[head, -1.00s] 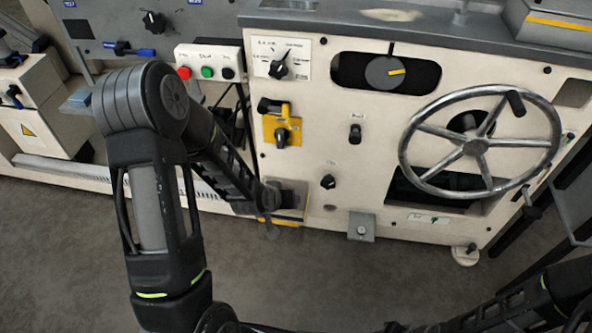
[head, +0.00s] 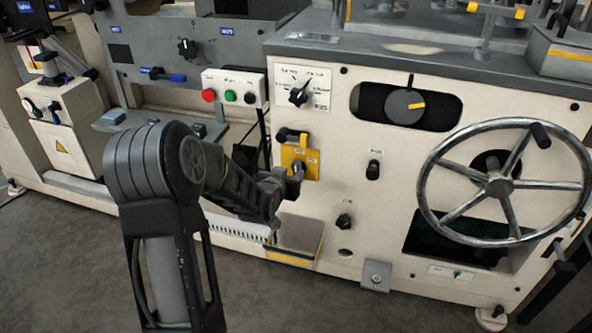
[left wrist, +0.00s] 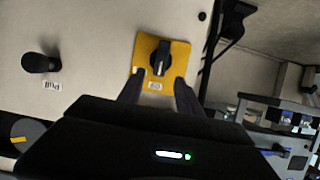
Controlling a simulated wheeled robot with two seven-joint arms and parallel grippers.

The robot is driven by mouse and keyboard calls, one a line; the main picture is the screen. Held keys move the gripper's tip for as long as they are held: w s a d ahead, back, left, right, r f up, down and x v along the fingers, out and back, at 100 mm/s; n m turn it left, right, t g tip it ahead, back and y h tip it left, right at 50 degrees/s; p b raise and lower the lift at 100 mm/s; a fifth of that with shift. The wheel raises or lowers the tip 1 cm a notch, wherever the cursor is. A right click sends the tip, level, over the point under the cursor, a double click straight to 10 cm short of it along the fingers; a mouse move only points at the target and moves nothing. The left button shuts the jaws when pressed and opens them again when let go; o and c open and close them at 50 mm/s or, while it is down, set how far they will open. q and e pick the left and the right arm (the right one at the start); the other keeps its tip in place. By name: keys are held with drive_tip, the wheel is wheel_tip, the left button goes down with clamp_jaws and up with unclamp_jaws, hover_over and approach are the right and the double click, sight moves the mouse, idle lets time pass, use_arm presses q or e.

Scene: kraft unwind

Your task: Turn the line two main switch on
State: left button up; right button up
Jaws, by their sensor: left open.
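A rotary switch with a black knob (left wrist: 160,58) sits on a yellow plate (head: 312,158) on the cream machine front. The plate also shows in the left wrist view (left wrist: 180,57); its small labels are too blurred to read for sure. A dark handle (head: 288,134) crosses the plate's upper left in the head view. My left gripper (head: 293,177) is at the plate's lower part and partly hides the knob. In the left wrist view its open fingers (left wrist: 158,82) point at the plate, one to each side of the knob, with nothing held. Contact cannot be told. My right gripper is out of view.
A selector dial (head: 300,92) is above the plate, and a box with red, green and black buttons (head: 233,95) is at upper left. A black knob (head: 373,170) and a large handwheel (head: 500,187) are to the right. A grey ledge (head: 298,235) lies below.

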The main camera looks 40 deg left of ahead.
sight(296, 168)
use_arm(q)
drive_tip(key=b+x, duration=0.1)
drive_tip(key=x, duration=0.5)
drive_tip(key=shift+w+f, duration=0.1)
drive_tip(key=shift+w, duration=0.05)
clamp_jaws()
idle(0.4)
